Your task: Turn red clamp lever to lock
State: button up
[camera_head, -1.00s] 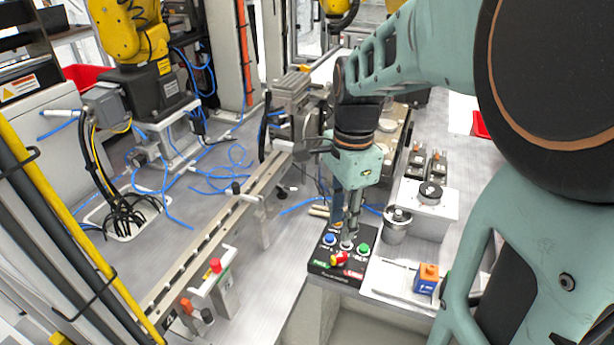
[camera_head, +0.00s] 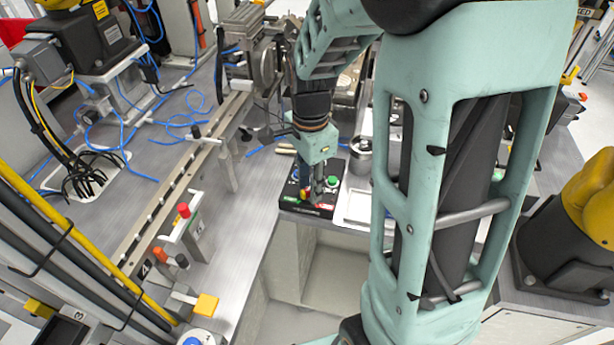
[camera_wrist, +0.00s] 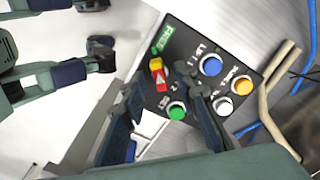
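The red clamp lever (camera_wrist: 160,84) is a small red and yellow turning handle on a black control panel (camera_head: 300,213). In the wrist view a white mark shows on its red part, and the yellow part points toward the green label (camera_wrist: 174,34). In the head view the lever (camera_head: 306,193) is partly hidden by my fingers, with a green label at left and a red label (camera_head: 325,207) at right. My gripper (camera_wrist: 160,80) is open and points down at the panel. Its fingertips appear on either side of the lever; contact cannot be told.
Blue (camera_wrist: 211,65), white (camera_wrist: 243,86) and green (camera_wrist: 177,110) buttons sit close to the lever. A metal cup (camera_head: 361,147) stands behind the panel at right.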

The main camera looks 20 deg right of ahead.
jog(key=shift+c, duration=0.3)
grip_shut()
jog(key=shift+n, duration=0.4)
jog(key=n, duration=0.6)
jog(key=shift+n, duration=0.3)
jog(key=n, duration=1)
jog(key=shift+n, duration=0.4)
